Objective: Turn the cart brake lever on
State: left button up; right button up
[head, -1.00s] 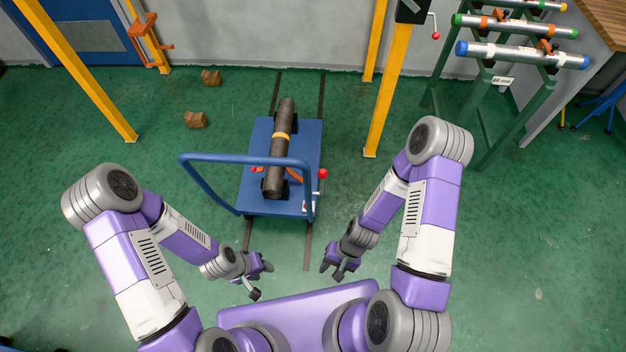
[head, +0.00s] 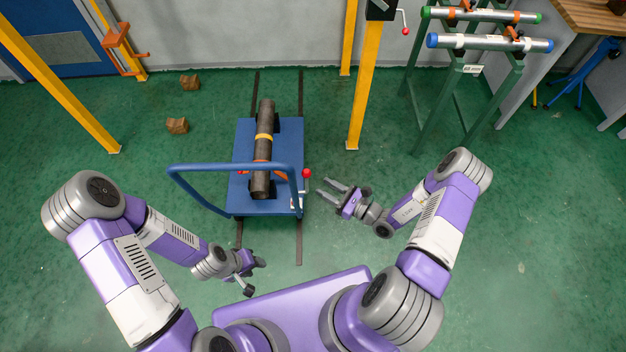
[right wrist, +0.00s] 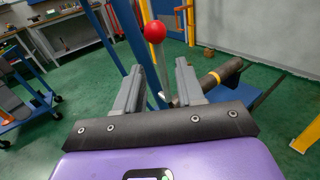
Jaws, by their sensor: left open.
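The blue cart (head: 240,195) stands on the floor ahead of me. Its brake lever (head: 307,173) has a red ball knob on a thin metal shaft at the cart's right side. The lever stands upright. My right gripper (head: 322,188) is open and empty, its fingers pointing left at the lever with a small gap. In the right wrist view the red knob (right wrist: 155,31) shows above the two spread fingers (right wrist: 159,68), and the shaft runs down in the gap between them. My left gripper (head: 256,276) is open and empty, low in front of the cart.
A dark pipe (head: 264,150) with a yellow band lies on the cart. The cart's blue push handle (head: 235,167) arches across its near end. A yellow post (head: 364,90) and a green pipe rack (head: 440,85) stand behind on the right.

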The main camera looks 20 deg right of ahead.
aim_at(307, 182)
jog(key=x, duration=0.5)
jog(key=shift+w+a, duration=0.2)
jog(key=shift+a, duration=0.05)
grip_shut()
jog(key=shift+w+r, duration=0.1)
jog(key=shift+r, duration=0.1)
dwell(1.0)
